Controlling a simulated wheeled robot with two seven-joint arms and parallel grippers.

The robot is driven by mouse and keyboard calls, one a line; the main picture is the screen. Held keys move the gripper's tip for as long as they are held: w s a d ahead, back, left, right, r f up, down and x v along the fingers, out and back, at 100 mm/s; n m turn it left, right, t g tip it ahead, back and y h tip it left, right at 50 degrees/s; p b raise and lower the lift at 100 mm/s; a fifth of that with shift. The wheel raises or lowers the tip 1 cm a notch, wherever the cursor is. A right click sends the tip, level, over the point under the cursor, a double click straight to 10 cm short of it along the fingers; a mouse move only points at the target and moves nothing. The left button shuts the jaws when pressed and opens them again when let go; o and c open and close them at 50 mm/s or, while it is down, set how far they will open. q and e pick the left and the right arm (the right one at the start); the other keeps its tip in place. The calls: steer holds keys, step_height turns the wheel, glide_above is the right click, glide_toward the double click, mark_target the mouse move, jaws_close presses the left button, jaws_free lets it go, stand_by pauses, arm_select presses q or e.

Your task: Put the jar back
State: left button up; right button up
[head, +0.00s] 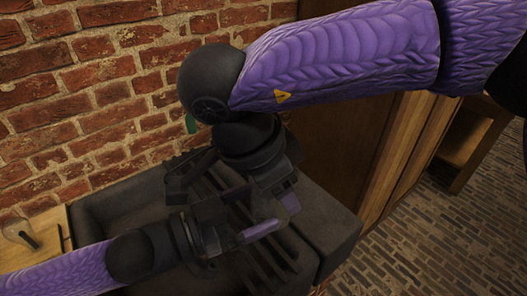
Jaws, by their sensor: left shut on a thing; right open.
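My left gripper (258,231) is at the lower middle of the head view, over the dark slatted surface. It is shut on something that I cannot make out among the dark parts. My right gripper (284,196) hangs down just above and behind it, close to it, and is open; its fingers are partly hidden. The two hands overlap in the picture, and I cannot tell whether they touch. A clear, glass-like jar shape (18,232) with a dark piece showing in it is at the far left edge, on a wooden top (55,222).
A dark grey basin-like unit (335,222) with slats lies under both hands. A brick wall (80,110) stands behind.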

steer(key=shift+x, duration=1.05)
jaws_close()
arm_select(q)
steer(key=o, duration=1.2)
steer(key=shift+c, duration=0.2)
